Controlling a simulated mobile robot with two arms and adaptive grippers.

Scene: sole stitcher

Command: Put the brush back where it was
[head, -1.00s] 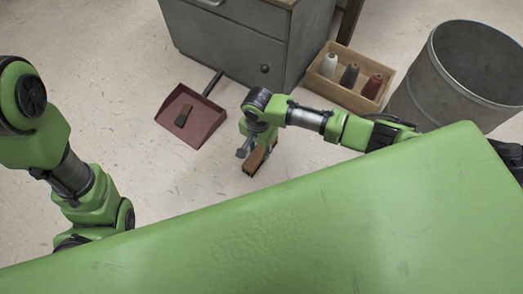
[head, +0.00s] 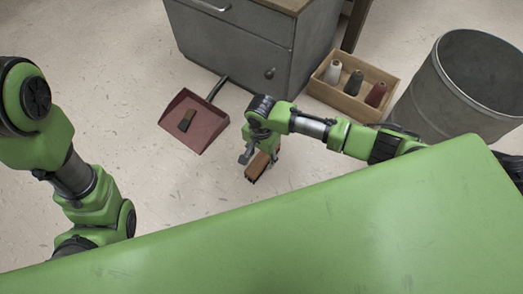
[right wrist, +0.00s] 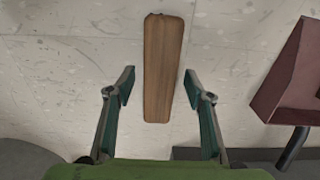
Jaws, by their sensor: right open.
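The brush (right wrist: 163,70) has a long brown wooden back and lies on the pale floor; it also shows in the head view (head: 258,166), partly hidden by my right gripper. My right gripper (right wrist: 160,87) is open, with one finger on each side of the brush's near part and a gap on both sides. In the head view my right gripper (head: 258,153) is over the brush. A dark red dustpan (head: 210,127) lies to the left of the brush, with a small dark brown block (head: 187,120) in it. My left gripper is out of sight.
A grey cabinet (head: 235,45) stands behind the dustpan. A wooden box (head: 335,97) with thread spools and a grey metal bin (head: 450,95) stand to the right, behind my right arm. The floor left of the dustpan is clear.

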